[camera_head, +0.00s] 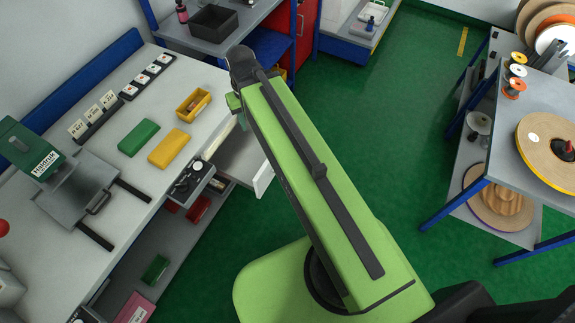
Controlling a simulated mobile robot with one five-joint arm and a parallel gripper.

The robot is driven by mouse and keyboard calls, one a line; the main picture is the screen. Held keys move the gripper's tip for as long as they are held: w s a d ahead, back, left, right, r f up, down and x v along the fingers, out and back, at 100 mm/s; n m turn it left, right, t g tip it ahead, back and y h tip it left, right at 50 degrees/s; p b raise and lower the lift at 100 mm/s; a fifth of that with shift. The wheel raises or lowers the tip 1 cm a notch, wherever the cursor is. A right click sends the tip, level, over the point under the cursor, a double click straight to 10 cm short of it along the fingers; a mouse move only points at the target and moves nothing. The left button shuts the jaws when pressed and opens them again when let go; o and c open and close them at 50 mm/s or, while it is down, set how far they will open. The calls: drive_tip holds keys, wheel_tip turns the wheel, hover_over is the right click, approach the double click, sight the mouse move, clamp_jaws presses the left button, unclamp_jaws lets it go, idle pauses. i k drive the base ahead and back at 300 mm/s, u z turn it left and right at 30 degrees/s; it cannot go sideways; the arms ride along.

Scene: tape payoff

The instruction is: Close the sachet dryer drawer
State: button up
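A pulled-out drawer (238,157) juts from the front of the long workbench at centre left. Its pale inside and its white front panel (264,181) show, with the panel standing clear of the bench edge. My green arm covers the drawer's right and far side. I cannot tell from any label whether this is the sachet dryer drawer. My arm reaches up and left over the drawer area, with its dark joint above the bench's far end.
The workbench (60,240) holds a green press (28,147), a green block (138,137), a yellow block (169,148) and a yellow bin (194,103). A blue-framed table with reels (548,150) stands at right. Green floor (400,130) between them is clear.

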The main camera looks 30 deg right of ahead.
sight(236, 156)
drive_tip(key=z, duration=0.25)
drive_tip(key=i, duration=0.5)
drive_tip(key=z, duration=0.15)
drive_tip(key=k, duration=2.25)
drive_tip(key=u, duration=1.1)
drive_tip(key=i, duration=1)
